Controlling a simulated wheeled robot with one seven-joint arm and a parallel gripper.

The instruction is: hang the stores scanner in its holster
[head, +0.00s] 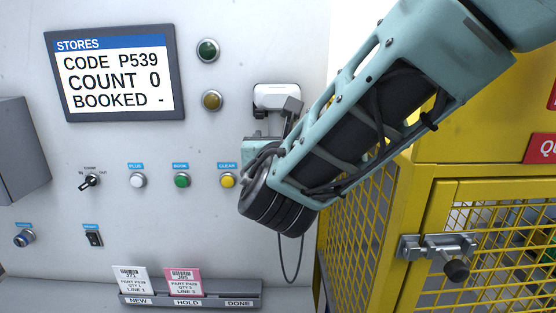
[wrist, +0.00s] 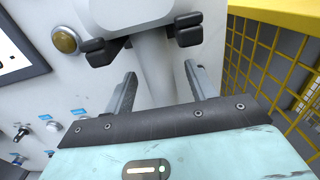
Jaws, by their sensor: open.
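The stores scanner (head: 277,94) is at the grey-white panel, right of the screen. Its white head shows above my gripper, and the rest is mostly hidden behind my arm. In the wrist view the scanner's white head (wrist: 140,12) is at the top, and its pale grey handle (wrist: 153,70) runs down between my fingers. A dark cable (head: 283,262) loops below.
The panel carries the STORES screen (head: 115,72), a green lamp (head: 207,50), an amber lamp (head: 212,100), several buttons and a card rack (head: 190,293). A yellow mesh cage (head: 365,225) with a latch (head: 437,247) stands close on the right.

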